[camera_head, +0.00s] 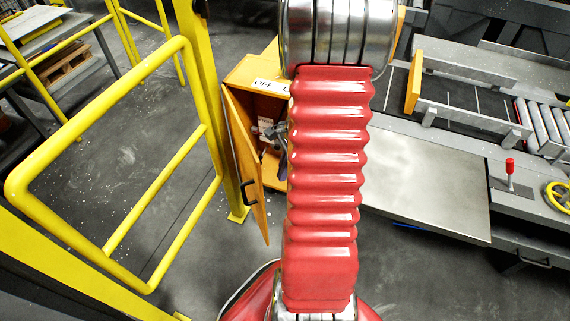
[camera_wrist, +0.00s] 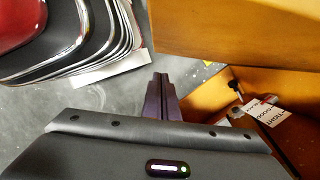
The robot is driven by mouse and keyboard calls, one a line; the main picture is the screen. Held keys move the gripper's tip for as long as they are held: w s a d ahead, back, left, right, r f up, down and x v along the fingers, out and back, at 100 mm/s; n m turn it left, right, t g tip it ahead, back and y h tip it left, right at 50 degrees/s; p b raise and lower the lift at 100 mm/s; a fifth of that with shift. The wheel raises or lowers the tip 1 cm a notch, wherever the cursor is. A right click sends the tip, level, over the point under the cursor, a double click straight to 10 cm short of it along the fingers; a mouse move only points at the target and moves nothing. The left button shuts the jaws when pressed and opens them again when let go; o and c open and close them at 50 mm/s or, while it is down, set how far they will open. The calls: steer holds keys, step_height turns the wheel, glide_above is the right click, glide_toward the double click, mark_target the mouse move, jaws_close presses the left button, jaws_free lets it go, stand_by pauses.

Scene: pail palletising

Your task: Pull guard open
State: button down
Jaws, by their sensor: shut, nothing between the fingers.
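An orange cabinet (camera_head: 262,76) with an "OFF" label on top stands left of my red arm. Its hinged orange door (camera_head: 246,160), with a black handle (camera_head: 249,192), stands open. A yellow tubular guard gate (camera_head: 118,75) is at the left; which of these is the task's guard I cannot tell. My gripper (camera_head: 279,137) is partly hidden by my arm, at the cabinet's opening. In the wrist view its dark fingers (camera_wrist: 163,90) are together and empty, between an orange panel (camera_wrist: 235,32) above and the cabinet interior (camera_wrist: 215,97) at the right. The handle is not visible there.
A white printed tag (camera_wrist: 267,110) hangs inside the cabinet. A yellow post (camera_head: 207,90) stands just left of the door. Right of my arm are a metal table (camera_head: 425,180) and a roller conveyor (camera_head: 540,125). Grey floor (camera_head: 115,165) is clear within the gate's outline.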

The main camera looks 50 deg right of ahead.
steer(key=w+a+f, duration=0.2)
steer(key=a+f, duration=0.2)
steer(key=shift+w+a+f, duration=0.15)
steer(key=shift+a+f, duration=0.1)
steer(key=shift+a, duration=0.05)
stand_by(0.5)
